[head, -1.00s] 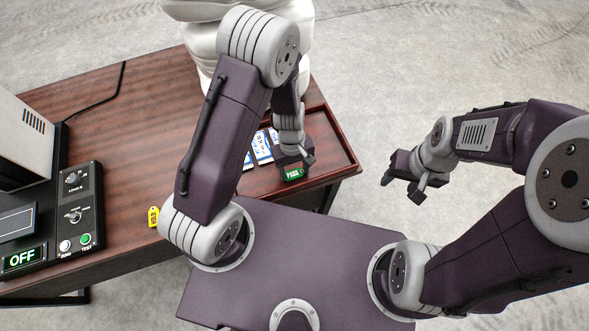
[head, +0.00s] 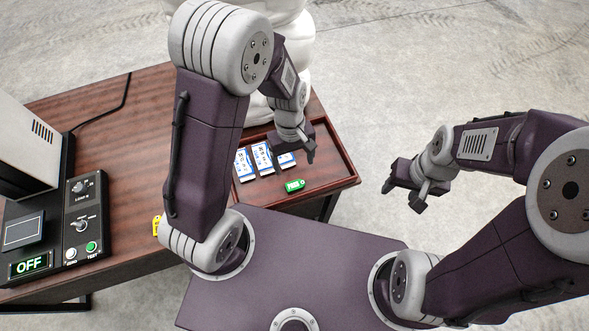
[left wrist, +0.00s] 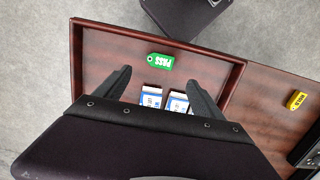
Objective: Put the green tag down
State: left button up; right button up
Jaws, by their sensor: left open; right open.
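The green tag (head: 294,185), with white lettering that reads PASS, lies flat in the wooden tray (head: 343,166) near its front edge. It also shows in the left wrist view (left wrist: 160,61), ahead of the fingers and apart from them. My left gripper (head: 308,150) is open and empty, above the tray and behind the tag; its two fingers show in the left wrist view (left wrist: 162,85). My right gripper (head: 403,197) is open and empty, out over the floor to the right of the table.
Several white and blue cards (head: 262,158) lie in the tray behind the green tag. A yellow tag (head: 157,226) lies on the table (head: 130,150), partly hidden by my left arm. A tester with an OFF display (head: 28,266) stands at the left. A white bulky object (head: 300,45) stands behind the table.

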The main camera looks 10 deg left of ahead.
pick_arm(q)
jog(key=s+a+r+m+t, duration=0.2)
jog(key=s+a+r+m, duration=0.2)
jog(key=a+r+m, duration=0.2)
jog(key=shift+s+a+r+m+y, duration=0.2)
jog(key=shift+s+a+m+y, duration=0.1)
jog(key=shift+a, duration=0.5)
dwell(0.6)
